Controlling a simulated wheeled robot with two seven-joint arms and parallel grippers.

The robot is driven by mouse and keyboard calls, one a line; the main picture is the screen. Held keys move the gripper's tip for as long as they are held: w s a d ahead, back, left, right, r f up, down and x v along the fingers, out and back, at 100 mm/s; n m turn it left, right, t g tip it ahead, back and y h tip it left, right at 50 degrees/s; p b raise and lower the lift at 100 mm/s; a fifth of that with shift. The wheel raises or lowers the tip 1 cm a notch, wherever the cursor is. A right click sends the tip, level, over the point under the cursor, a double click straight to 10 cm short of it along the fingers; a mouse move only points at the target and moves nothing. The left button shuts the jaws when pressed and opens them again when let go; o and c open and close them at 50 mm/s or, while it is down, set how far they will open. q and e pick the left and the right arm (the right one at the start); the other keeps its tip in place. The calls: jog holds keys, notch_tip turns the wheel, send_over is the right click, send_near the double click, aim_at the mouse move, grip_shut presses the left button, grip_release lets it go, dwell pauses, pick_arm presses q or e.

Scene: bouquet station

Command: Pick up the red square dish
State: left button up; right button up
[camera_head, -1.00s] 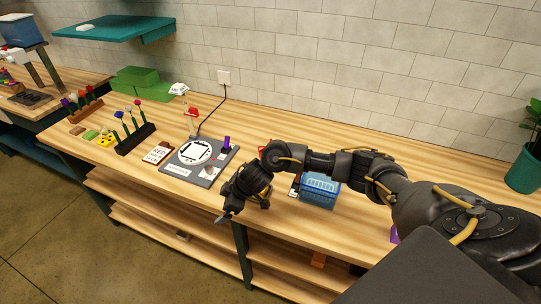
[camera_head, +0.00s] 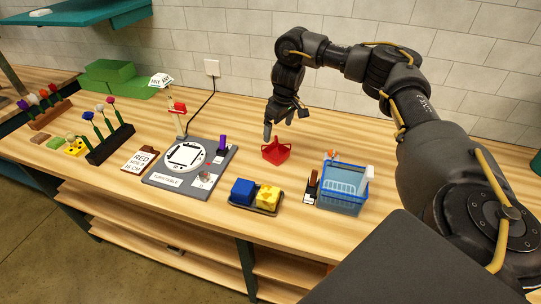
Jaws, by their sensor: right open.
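The red square dish (camera_head: 276,152) sits on the wooden table, right of the turntable and behind the tray with the blocks. My right gripper (camera_head: 280,134) is just above and behind the dish, pointing down, with its fingers apart. I see nothing between its fingers. I cannot tell whether a fingertip touches the dish rim. My left gripper is not in view.
A dark tray (camera_head: 240,207) with a blue block (camera_head: 243,191) and a yellow block (camera_head: 268,197) stands in front of the dish. A blue basket (camera_head: 343,191) is to the right. The turntable board (camera_head: 165,180) is to the left. Bare table lies behind.

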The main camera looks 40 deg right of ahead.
aim_at(276, 157)
jog(key=f, duration=0.4)
jog(key=shift+s+d+f, duration=0.15)
jog(key=shift+d+f, duration=0.1)
jog(key=shift+f, duration=0.05)
jog(key=shift+w+f, duration=0.2)
jog(key=shift+f, duration=0.15)
jog(key=shift+a, duration=0.15)
jog(key=shift+s+f+p, duration=0.1)
jog(key=shift+f+p, duration=0.2)
jog(key=f, duration=0.1)
jog(key=f+p, duration=0.1)
jog(key=f, duration=0.1)
jog(key=shift+w+a+f, duration=0.1)
jog(key=shift+w+f, duration=0.2)
jog(key=shift+f, duration=0.45)
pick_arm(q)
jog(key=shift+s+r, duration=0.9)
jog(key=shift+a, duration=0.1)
pick_arm(e)
jog(key=shift+c, duration=0.2)
